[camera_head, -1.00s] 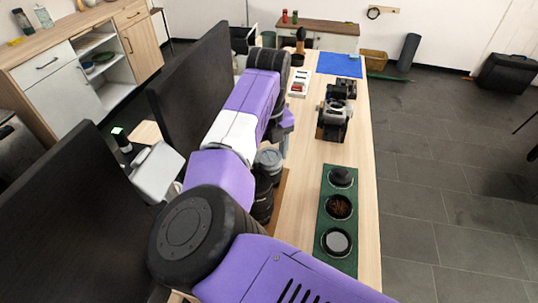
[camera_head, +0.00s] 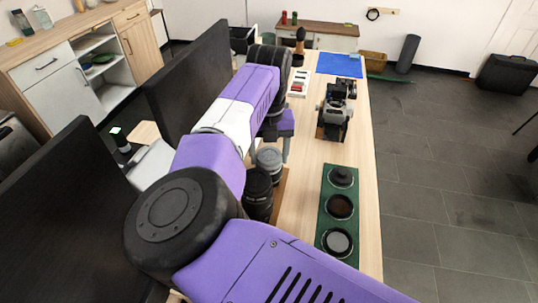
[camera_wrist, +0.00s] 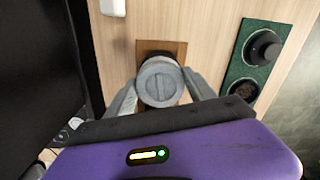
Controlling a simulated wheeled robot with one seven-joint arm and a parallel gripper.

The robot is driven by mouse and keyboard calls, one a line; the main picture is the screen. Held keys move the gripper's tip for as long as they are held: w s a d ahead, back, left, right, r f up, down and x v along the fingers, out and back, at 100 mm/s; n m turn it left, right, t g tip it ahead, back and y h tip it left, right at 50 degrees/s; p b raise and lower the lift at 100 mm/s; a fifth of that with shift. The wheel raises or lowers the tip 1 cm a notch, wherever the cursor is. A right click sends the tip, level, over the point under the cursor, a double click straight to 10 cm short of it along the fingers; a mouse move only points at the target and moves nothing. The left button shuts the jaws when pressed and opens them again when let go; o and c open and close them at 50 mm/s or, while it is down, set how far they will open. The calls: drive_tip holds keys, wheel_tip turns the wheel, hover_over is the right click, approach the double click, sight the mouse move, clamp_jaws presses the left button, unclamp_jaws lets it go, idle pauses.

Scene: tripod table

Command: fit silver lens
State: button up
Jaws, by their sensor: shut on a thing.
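The silver lens (camera_head: 268,160) is a grey cylinder standing upright at the back end of a brown wooden strip, behind the black lenses. In the wrist view the silver lens (camera_wrist: 160,84) shows its round, ridged end between the fingers. My gripper (camera_wrist: 162,78) is shut on it, one finger on each side. In the head view my purple gripper (camera_head: 270,150) is just above and around the lens. The silver-and-black camera (camera_head: 335,108) stands on a dark stand farther back and right. I cannot tell whether the lens is still touching the strip.
Black lenses (camera_head: 258,194) stand close in front of the silver lens. A green mat (camera_head: 340,190) at the right edge holds several round black pieces. A blue mat (camera_head: 339,65) lies at the far end. Dark monitors (camera_head: 190,85) rise along the left. Bare tabletop lies between strip and camera.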

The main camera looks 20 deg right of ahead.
drive_tip(key=shift+s+f+m, duration=0.1)
drive_tip(key=shift+f+m, duration=0.2)
drive_tip(key=shift+m+b, duration=0.3)
drive_tip(key=shift+m, duration=0.3)
drive_tip(key=o, duration=1.8)
drive_tip(key=shift+r, duration=0.15)
drive_tip(key=shift+r+p, duration=2.3)
drive_tip(key=shift+r, duration=1.25)
